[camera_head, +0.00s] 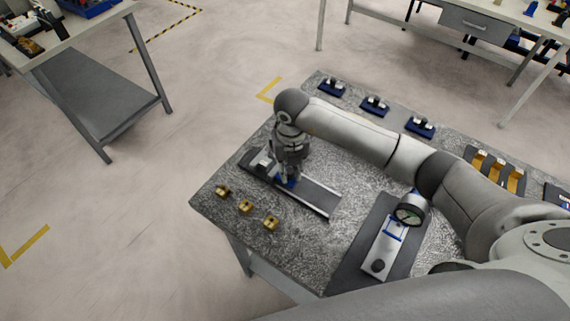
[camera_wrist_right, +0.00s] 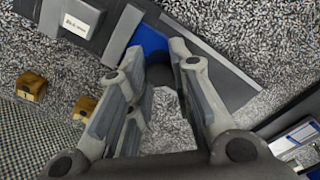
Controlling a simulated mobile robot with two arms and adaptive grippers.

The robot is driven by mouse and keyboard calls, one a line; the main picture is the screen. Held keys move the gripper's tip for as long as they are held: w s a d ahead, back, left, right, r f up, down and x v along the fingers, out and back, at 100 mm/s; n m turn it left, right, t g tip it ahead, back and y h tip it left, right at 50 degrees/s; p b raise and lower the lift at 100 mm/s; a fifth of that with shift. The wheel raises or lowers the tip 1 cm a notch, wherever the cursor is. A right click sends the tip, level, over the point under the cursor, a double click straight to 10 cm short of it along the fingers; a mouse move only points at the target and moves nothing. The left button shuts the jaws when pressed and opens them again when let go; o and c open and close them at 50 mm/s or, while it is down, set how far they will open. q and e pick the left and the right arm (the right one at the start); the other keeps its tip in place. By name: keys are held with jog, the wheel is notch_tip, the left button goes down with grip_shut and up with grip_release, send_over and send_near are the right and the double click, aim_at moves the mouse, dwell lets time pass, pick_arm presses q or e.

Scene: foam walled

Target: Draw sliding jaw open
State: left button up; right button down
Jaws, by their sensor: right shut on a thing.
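A low vise-like fixture (camera_head: 318,197) with a long dark rail lies on the speckled table, its grey fixed block (camera_head: 264,160) at the left end. The sliding jaw (camera_head: 287,182) shows as a small blue patch under my right gripper (camera_head: 288,178). In the wrist view, the blue sliding jaw (camera_wrist_right: 150,38) lies between the fingertips of my right gripper (camera_wrist_right: 160,58), beside the grey block with a white label (camera_wrist_right: 80,20). The right gripper points down and is shut on the sliding jaw; the fingers hide part of it. My left gripper is not in view.
Several brass blocks (camera_head: 246,207) sit along the table's left front edge. A dial gauge (camera_head: 409,213) stands on a dark mat right of the fixture. Several small blue fixtures (camera_head: 374,105) line the back edge. A brass-lined rack (camera_head: 496,171) is at the right.

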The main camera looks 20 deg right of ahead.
jog(key=shift+s+d, duration=0.7)
jog(key=shift+s, duration=0.25)
jog(key=c, duration=1.3)
grip_release()
jog(key=shift+o, duration=0.2)
notch_tip(320, 180, up, 12)
